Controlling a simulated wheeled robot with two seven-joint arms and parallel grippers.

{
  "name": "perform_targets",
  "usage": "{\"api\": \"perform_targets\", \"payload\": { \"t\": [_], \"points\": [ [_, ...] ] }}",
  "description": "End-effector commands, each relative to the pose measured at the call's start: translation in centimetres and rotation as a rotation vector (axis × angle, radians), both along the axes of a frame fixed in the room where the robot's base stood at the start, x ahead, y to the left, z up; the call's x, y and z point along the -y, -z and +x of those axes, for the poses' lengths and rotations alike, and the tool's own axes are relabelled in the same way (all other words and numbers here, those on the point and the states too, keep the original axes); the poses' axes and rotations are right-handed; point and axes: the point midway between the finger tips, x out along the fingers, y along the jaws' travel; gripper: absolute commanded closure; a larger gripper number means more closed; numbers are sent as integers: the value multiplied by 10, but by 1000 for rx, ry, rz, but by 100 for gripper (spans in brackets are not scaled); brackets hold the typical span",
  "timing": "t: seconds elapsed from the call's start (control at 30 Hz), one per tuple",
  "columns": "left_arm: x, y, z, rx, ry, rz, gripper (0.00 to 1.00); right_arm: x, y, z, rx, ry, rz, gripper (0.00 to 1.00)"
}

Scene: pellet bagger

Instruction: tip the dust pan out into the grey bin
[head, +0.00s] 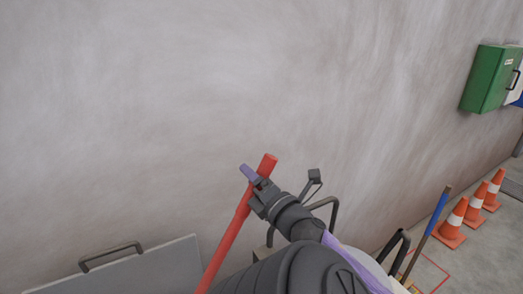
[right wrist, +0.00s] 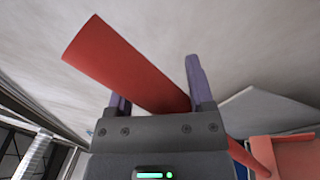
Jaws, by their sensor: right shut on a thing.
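The dust pan's long red handle (head: 232,225) slants up from the bottom edge in the head view. My right gripper (head: 257,181) is shut on this handle near its upper end. In the right wrist view the handle (right wrist: 125,65) passes between the purple fingers of the gripper (right wrist: 157,92). The red pan (right wrist: 288,157) shows at the lower right there, cut by the frame edge; its inside and any contents are hidden. A grey flat panel with a dark handle (head: 150,270) is at the lower left; I cannot tell whether it belongs to the grey bin. My left gripper is out of view.
A bare grey wall (head: 180,100) fills the background. Several orange cones (head: 453,225) stand along it at the right, beside a blue-gripped pole (head: 437,213). A green box (head: 488,78) hangs on the wall above. My right arm hides the middle of the floor.

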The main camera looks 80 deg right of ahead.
Motion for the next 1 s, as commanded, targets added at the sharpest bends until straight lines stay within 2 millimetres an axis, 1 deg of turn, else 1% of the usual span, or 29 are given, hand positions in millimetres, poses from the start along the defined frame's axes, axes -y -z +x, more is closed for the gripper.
{"api": "perform_targets", "payload": {
  "t": [0.03, 0.27, 1.0],
  "points": [
    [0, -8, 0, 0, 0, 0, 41, -6, -9, 8, -1, -5, -4, 100],
    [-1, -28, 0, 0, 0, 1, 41, -35, -34, 45, -62, -5, -51, 100],
    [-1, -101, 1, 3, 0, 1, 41, -142, -123, 184, -282, -1, -222, 100]
  ]
}}
